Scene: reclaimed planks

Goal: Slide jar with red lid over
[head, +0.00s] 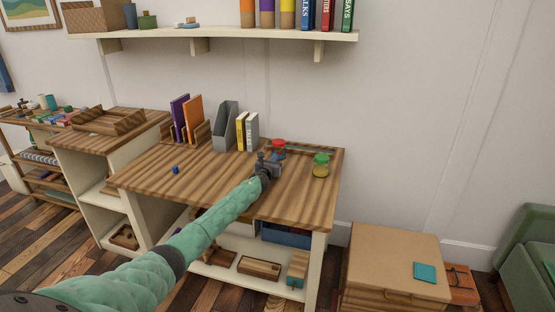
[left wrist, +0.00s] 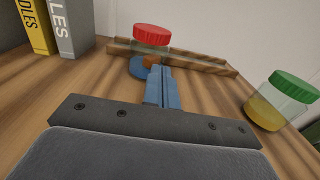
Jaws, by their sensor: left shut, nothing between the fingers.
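The jar with the red lid (head: 279,148) stands upright toward the back right of the wooden desk top. In the left wrist view the jar (left wrist: 150,42) is clear-sided under its red lid, with something orange low down. My left gripper (head: 270,160) is low over the desk, just in front of the jar. Its fingers (left wrist: 161,85) are shut and empty and point at the jar, covering part of its lower side. I cannot tell whether they touch it. My right gripper is not in view.
A green-lidded jar (head: 320,166) with yellow contents stands to the right; it also shows in the wrist view (left wrist: 281,100). A wooden-edged frame (left wrist: 205,62) lies behind the red-lidded jar. Books (head: 246,131) and a grey file holder (head: 225,126) stand left. The desk's front left is mostly clear.

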